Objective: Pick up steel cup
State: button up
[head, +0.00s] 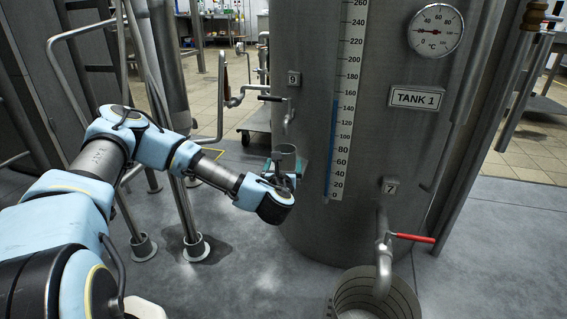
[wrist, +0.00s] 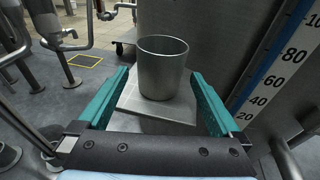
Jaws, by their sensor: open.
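The steel cup (wrist: 163,68) is a plain grey metal cup standing upright on a small square light-grey plate (wrist: 143,103) in the wrist view. My gripper (wrist: 160,90) is open, with one teal finger on each side of the cup and a gap on both sides. No finger is seen touching the cup. In the head view the cup (head: 285,153) shows at the end of my arm, in front of the tank's left side. My gripper (head: 284,166) there is partly hidden by my wrist, and the fingers are small.
The large steel tank (head: 350,215) marked TANK 1 stands close to the right, with a level scale (head: 346,100). A valve 9 spout (head: 288,120) is above the cup area. A red-handled valve (head: 410,237) sits over a bucket (head: 375,290). Steel pipes (head: 185,190) stand left.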

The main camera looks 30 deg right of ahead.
jog(key=shift+r+b+x, duration=0.2)
jog(key=shift+b+x, duration=0.2)
jog(key=shift+x, duration=2.3)
jog(key=shift+c, duration=0.2)
jog(key=c, duration=1.4)
